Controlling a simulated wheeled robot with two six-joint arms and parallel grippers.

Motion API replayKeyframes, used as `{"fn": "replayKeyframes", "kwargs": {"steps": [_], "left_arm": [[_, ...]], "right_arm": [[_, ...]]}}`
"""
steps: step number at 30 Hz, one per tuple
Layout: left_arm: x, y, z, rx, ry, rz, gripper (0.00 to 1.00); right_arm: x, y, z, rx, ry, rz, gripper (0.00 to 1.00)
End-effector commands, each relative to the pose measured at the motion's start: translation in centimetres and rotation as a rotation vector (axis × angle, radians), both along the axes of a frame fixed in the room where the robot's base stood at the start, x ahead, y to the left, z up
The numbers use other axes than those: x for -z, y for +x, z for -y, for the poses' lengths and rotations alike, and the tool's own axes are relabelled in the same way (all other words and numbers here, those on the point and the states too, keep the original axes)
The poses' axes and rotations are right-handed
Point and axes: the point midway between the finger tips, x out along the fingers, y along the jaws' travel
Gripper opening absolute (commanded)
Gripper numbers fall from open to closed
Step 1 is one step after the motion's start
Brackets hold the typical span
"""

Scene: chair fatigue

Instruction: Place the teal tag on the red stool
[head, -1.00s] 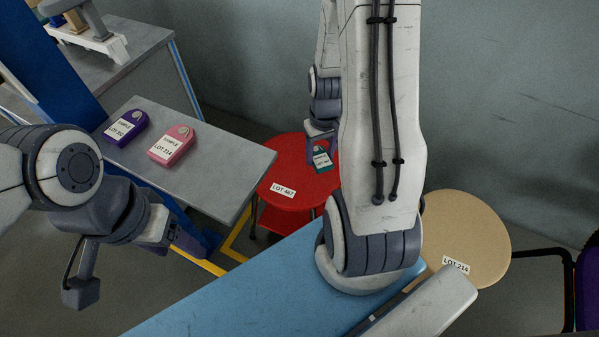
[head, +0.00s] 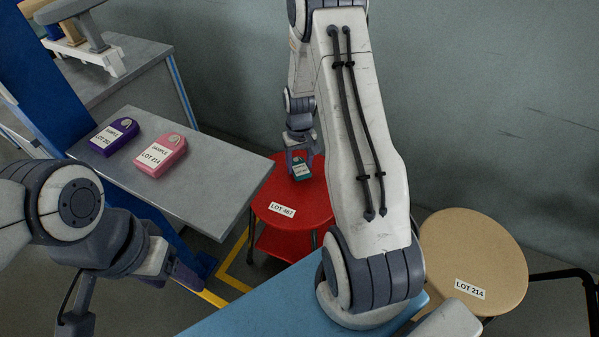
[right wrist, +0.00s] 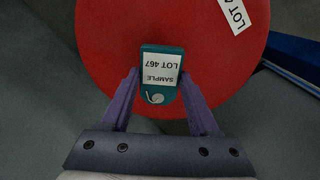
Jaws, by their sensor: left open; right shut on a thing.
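The teal tag (head: 302,168) has a white label that reads SAMPLE LOT 467 in the right wrist view (right wrist: 160,72). My right gripper (head: 299,163) is shut on it, with a purple finger at each side in the right wrist view (right wrist: 160,98). The tag is over the round red seat of the red stool (head: 310,208), inside its outline. I cannot tell whether it touches the seat. The stool bears a white LOT 467 label (head: 282,210). My left gripper (head: 196,281) is open and empty at the lower left.
A grey table (head: 215,185) at left bears a purple tag (head: 114,137) and a pink LOT 214 tag (head: 161,156). A tan stool (head: 478,250) labelled LOT 214 stands at right. A blue surface (head: 255,310) lies in front. My right arm hides part of the red stool.

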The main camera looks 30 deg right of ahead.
Motion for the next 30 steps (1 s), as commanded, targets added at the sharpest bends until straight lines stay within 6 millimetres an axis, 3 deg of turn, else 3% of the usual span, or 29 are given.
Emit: {"fn": "replayKeyframes", "kwargs": {"steps": [3,6,18,19,21,30], "left_arm": [[1.1,0.0,0.0,0.0,0.0,0.0,0.65],[1.6,0.0,0.0,0.0,0.0,0.0,0.65],[1.6,0.0,0.0,0.0,0.0,0.0,0.65],[1.5,0.0,0.0,0.0,0.0,0.0,0.65],[1.5,0.0,0.0,0.0,0.0,0.0,0.65],[1.4,0.0,0.0,0.0,0.0,0.0,0.65]], "right_arm": [[2.3,-0.1,0.0,0.0,0.002,-0.004,0.07],[3.4,-0.1,0.0,0.0,0.0,-0.002,0.07],[3.8,-0.1,0.0,0.0,0.0,-0.001,0.07],[3.7,-0.1,0.0,0.0,0.0,0.0,0.73],[3.6,-0.1,0.0,0.0,0.0,0.0,0.91],[3.5,-0.1,0.0,0.0,0.0,0.0,0.91]]}}
